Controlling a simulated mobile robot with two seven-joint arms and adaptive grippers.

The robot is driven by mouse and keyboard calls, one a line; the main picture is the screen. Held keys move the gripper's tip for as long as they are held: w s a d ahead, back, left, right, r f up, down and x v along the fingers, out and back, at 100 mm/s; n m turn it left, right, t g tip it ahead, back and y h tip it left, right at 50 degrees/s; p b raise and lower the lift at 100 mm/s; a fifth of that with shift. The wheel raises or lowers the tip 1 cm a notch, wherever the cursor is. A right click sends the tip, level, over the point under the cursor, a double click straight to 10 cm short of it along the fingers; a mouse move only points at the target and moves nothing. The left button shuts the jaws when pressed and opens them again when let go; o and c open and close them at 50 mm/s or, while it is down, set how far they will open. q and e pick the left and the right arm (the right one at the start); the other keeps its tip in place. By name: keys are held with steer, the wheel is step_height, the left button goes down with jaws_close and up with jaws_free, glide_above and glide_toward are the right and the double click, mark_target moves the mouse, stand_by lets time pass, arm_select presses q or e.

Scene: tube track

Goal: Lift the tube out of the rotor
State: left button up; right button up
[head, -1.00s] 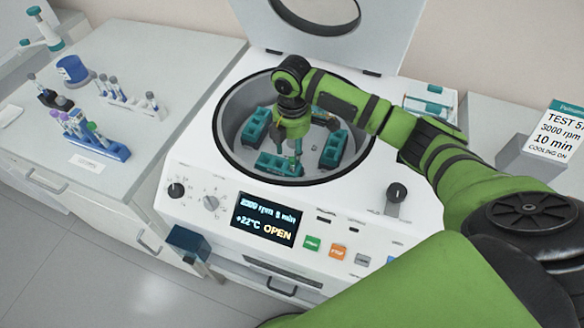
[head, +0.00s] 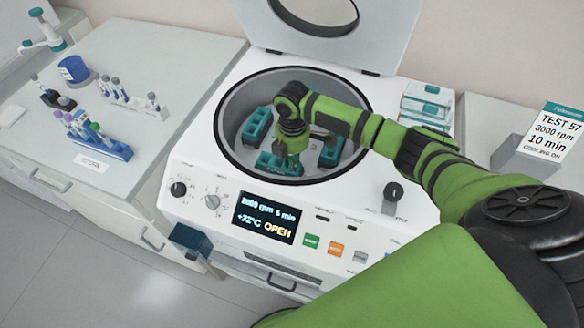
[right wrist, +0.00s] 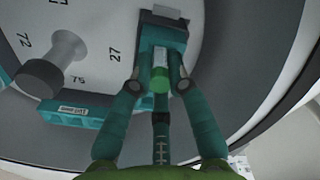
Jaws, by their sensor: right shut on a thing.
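The rotor with its teal buckets sits in the open centrifuge bowl; the front bucket (head: 278,166) is below my right gripper (head: 293,161). In the right wrist view, the tube (right wrist: 160,82) has a green end and a pale label, and it lies between the fingertips at the teal bucket (right wrist: 163,38). My right gripper is shut on the tube there. How deep the tube sits in the bucket cannot be told. In the head view my arm and fingers hide the tube. My left gripper is not in view.
The centrifuge lid (head: 330,30) stands open behind the bowl. Tube racks (head: 93,147) stand on the left bench. White boxes with teal tops (head: 428,103) and a label sign (head: 560,133) are to the right.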

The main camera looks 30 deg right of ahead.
step_height(320, 180, up, 10)
steer(key=shift+b, duration=1.1)
steer(key=shift+r, duration=0.1)
step_height(320, 180, up, 4)
steer(key=p, duration=0.6)
steer(key=shift+r, duration=0.25)
